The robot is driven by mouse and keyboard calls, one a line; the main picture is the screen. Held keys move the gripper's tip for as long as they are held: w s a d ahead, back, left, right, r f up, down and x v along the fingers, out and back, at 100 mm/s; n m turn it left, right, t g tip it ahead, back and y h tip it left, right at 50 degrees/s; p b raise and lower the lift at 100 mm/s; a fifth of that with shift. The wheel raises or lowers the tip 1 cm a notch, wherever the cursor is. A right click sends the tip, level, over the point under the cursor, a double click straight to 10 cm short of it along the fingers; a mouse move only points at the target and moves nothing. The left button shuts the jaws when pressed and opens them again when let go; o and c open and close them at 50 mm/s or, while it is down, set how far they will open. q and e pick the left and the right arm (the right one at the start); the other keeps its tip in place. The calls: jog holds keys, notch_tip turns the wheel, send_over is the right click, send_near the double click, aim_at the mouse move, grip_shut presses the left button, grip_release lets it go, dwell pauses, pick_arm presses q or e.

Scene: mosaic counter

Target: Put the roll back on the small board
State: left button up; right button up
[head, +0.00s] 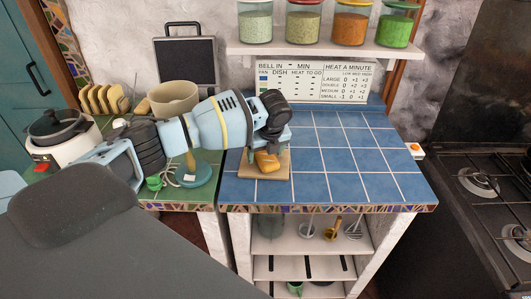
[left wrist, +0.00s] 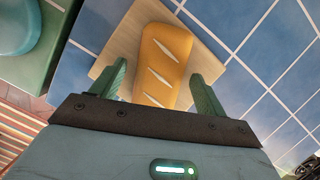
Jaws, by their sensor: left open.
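The roll (head: 267,161) is orange-brown and lies on the small wooden board (head: 277,176) on the blue tiled counter. In the left wrist view the roll (left wrist: 162,62) shows pale slashes on top and rests on the board (left wrist: 203,68). My left gripper (head: 267,147) is right above the roll. In the left wrist view its two green fingers (left wrist: 160,82) stand open, one on each side of the near end of the roll, with gaps visible between fingers and roll. The board is partly hidden by the gripper and the roll. My right gripper does not show.
The blue tiled counter (head: 370,160) is clear right of the board. A teal round-based stand (head: 195,172) and a green cup (head: 155,182) are on the green tiles to the left. Spice jars (head: 303,22) sit on the shelf above. A stove (head: 485,190) is at right.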

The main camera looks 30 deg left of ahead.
pick_arm(q)
jog(key=v, duration=1.2)
jog(key=shift+p, duration=0.35)
